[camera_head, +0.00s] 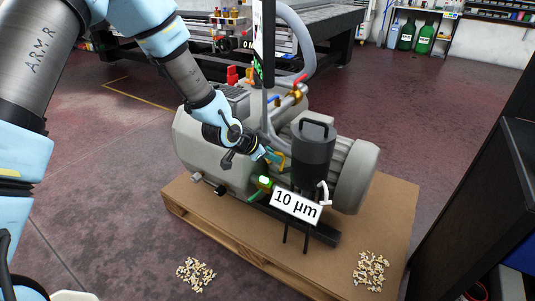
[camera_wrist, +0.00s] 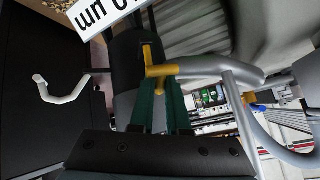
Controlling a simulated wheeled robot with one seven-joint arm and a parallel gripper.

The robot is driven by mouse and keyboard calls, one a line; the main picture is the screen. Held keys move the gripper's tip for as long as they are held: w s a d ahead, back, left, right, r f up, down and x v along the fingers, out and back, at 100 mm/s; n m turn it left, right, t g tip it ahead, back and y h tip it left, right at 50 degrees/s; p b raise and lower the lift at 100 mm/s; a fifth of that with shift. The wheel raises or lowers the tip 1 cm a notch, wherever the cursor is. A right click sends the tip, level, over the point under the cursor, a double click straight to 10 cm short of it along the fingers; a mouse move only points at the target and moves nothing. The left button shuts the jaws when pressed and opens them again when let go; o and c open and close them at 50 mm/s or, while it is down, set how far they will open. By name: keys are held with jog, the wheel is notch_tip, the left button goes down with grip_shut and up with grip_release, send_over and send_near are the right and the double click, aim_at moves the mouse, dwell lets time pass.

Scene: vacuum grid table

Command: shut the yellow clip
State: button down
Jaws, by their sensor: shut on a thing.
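The yellow clip (camera_head: 281,157) is on the pump's side, just left of the dark cylindrical filter (camera_head: 313,150). In the wrist view the yellow clip (camera_wrist: 160,70) shows as a small T shape at the tips of my green fingers, against the grey pipe. My gripper (camera_head: 268,155) reaches down from the upper left; in the wrist view my gripper (camera_wrist: 160,88) has its fingers close together on the clip. The fingers hide part of the clip, so I cannot tell how far it is closed.
The grey pump (camera_head: 215,150) stands on a wooden pallet (camera_head: 235,240). A white hook-shaped handle (camera_head: 323,192) sits by the filter, above the "10 µm" label (camera_head: 296,205). A blue-handled valve (camera_head: 273,98) and a red-handled valve (camera_head: 299,80) are close behind. Small piles of pellets (camera_head: 196,274) lie in front.

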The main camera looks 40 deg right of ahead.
jog(key=d+y, duration=0.2)
jog(key=s+r+t+y, duration=0.1)
jog(key=shift+d+m+y+p, duration=0.3)
jog(key=shift+d+p, duration=0.05)
jog(key=shift+d, duration=0.05)
jog(key=shift+s+d+f+t+y, duration=0.2)
jog(key=shift+d+t+y, duration=0.25)
jog(key=shift+y, duration=0.35)
jog(key=c, duration=0.9)
grip_release()
jog(key=shift+s, duration=0.1)
jog(key=shift+f, duration=0.1)
jog(key=v, duration=1.1)
jog(key=shift+d, duration=0.1)
